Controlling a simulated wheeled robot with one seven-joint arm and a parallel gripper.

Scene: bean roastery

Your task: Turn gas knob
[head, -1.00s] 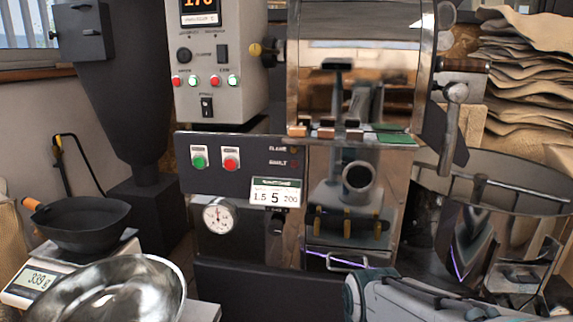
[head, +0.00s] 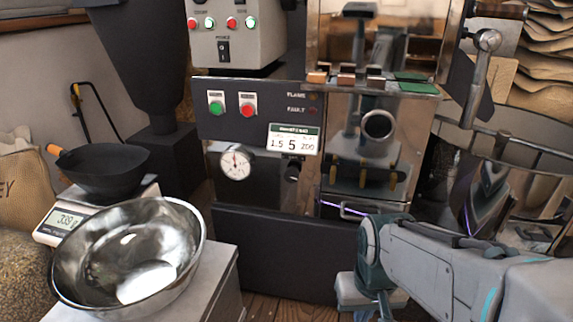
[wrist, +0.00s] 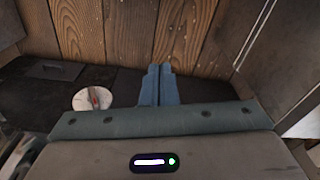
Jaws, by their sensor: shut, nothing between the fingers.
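The small dark gas knob (head: 292,172) is on the roaster's front, just below the white number card (head: 294,145) and right of the round gauge (head: 235,164). Its turn angle is too small to tell. My arm is at the lower right in the head view, to the right of and below the knob; my fingertips are not clear there. In the wrist view my gripper (wrist: 158,86) has its two blue fingers together, with nothing between them. A white round face with a red mark (wrist: 93,98) lies left of the fingers, apart from them. The knob is not clear in that view.
A steel bowl (head: 130,258) stands on a cabinet at the lower left, beside a scale (head: 62,222) with a black pan (head: 97,165). The cooling bin (head: 520,150) is at the right. Wooden floor shows before the roaster's dark lower panel (head: 285,238).

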